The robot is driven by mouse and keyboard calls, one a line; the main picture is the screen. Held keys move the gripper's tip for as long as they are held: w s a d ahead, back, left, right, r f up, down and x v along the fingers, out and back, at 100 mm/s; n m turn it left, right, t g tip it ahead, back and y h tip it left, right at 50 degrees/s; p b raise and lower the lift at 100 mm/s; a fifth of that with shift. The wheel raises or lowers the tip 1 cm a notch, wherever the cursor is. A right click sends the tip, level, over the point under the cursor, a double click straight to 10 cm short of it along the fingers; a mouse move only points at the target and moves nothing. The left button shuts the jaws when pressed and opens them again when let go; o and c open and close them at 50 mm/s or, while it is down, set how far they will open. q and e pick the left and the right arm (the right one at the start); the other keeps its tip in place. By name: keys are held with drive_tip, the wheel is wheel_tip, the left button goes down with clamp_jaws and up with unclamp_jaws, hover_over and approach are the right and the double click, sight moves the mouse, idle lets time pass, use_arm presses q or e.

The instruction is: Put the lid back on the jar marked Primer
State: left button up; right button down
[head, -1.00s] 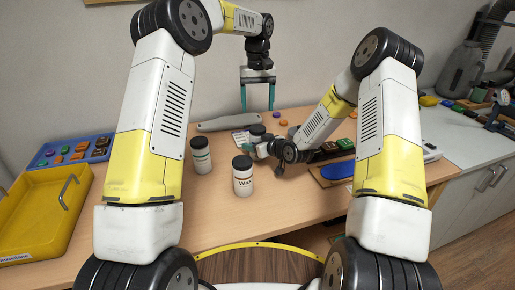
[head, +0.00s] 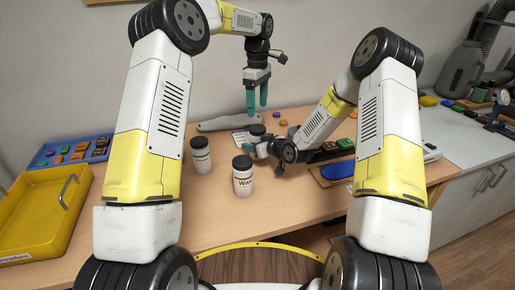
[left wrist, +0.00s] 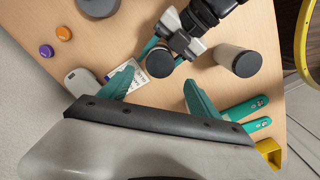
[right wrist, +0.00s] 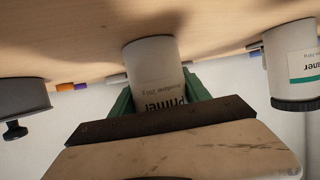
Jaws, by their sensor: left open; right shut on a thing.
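The Primer jar (right wrist: 152,55) is white with inverted "Primer" lettering in the right wrist view. It stands on the table between the teal fingers of my right gripper (right wrist: 157,95), which is shut on it. In the head view its dark round top (head: 257,130) shows just beyond my right gripper (head: 262,147). The left wrist view looks down on that dark top (left wrist: 160,62); I cannot tell surely whether it is a lid or the open mouth. My left gripper (head: 257,103) is open and empty, well above the jar. I cannot make out a separate loose lid.
A Wax jar (head: 243,182) and another dark-lidded jar (head: 200,160) stand nearer on the table. A dark knobbed round object (right wrist: 22,97) is beside the Primer jar. A yellow tray (head: 25,225) and blue tray (head: 50,158) are at left.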

sight(258, 128)
use_arm(q)
drive_tip(key=shift+f, duration=4)
drive_tip(key=shift+c, duration=0.2)
drive_tip(key=c, duration=1.4)
drive_tip(key=m, duration=1.3)
drive_tip(key=o, duration=1.5)
drive_tip(key=shift+r, duration=0.1)
